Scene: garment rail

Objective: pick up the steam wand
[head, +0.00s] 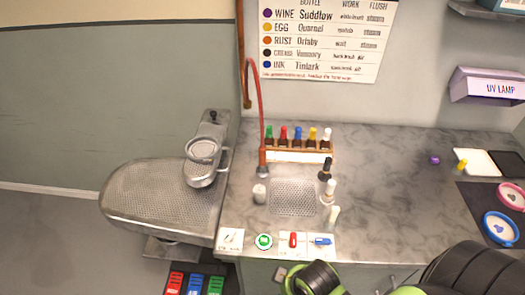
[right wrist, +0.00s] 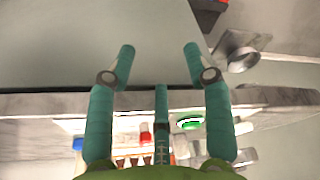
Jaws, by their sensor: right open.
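The steam wand appears to be the piece at the lower end of a red hose (head: 256,100), with a metal head (head: 263,171) at the back left of the counter, beside the bottle rack. It stands roughly upright; its details are too small to tell. My right gripper (right wrist: 159,62) is open and empty in the right wrist view, with its teal fingers spread over the counter's front edge. It is well in front of the wand, apart from it. I cannot make out the wand in the right wrist view. My left gripper is not in view.
A wooden rack (head: 297,155) of coloured-cap bottles stands beside the hose. Dark and white bottles (head: 326,170) stand right of a perforated drain plate (head: 294,197). A white cup (head: 259,193) sits in front of the wand. A metal pressing board (head: 150,197) is at left. The counter's middle is clear.

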